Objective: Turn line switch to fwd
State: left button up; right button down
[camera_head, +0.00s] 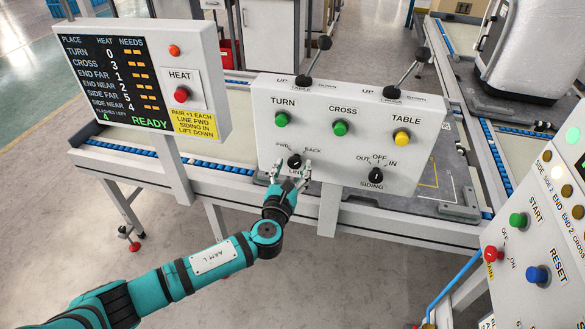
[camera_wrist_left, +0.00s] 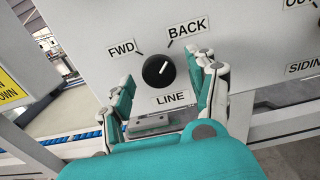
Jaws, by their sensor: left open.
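The LINE switch is a round black knob (camera_head: 294,161) on the grey control panel (camera_head: 350,106), between the FWD and BACK labels. In the left wrist view the knob (camera_wrist_left: 157,71) has a white mark pointing up and right, toward BACK. My left gripper (camera_head: 290,172) is open just in front of the knob. Its two fingers stand on either side of the knob in the wrist view, with gaps visible. I cannot tell how far the fingertips are from the panel face. My right gripper is not in view.
The SIDING switch (camera_head: 376,174) lies right of the LINE switch. TURN (camera_head: 282,119), CROSS (camera_head: 340,128) and TABLE (camera_head: 402,138) buttons sit above. Two levers rise from the panel top. A display board (camera_head: 115,80) stands left, another button panel (camera_head: 540,230) at right.

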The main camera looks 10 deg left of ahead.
pick_arm(q)
jog(key=shift+w, duration=0.1)
jog(key=shift+c, duration=0.4)
jog(key=c, duration=1.1)
jog(key=shift+o, duration=0.2)
